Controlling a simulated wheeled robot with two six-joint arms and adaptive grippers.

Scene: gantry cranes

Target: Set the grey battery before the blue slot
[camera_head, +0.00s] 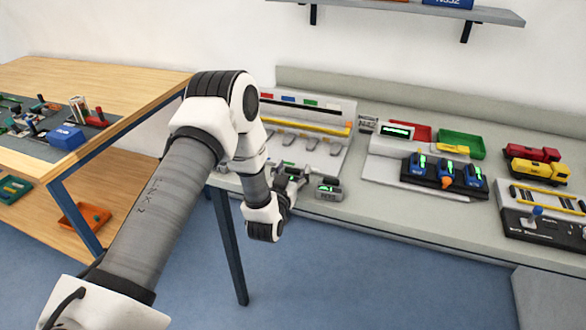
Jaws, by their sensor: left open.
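A small dark grey block with a green-lit top (328,188), which looks like the grey battery, sits near the front edge of the grey bench. My left gripper (292,178) is open just left of it, low over the bench edge; a gap seems to lie between them. Another green-lit spot shows by the gripper, partly hidden by its fingers. A pale panel (345,111) at the back carries a row of coloured marks. The blue mark (288,99) is second from the left, with a slot area below it. My right gripper is out of view.
Right of the panel stands a dark rack (440,175) with several blue, green-lit units. Red and green trays (461,144) lie behind it. Toy trucks (538,170) and a control box (540,228) are at the right. A wooden table (100,75) stands left.

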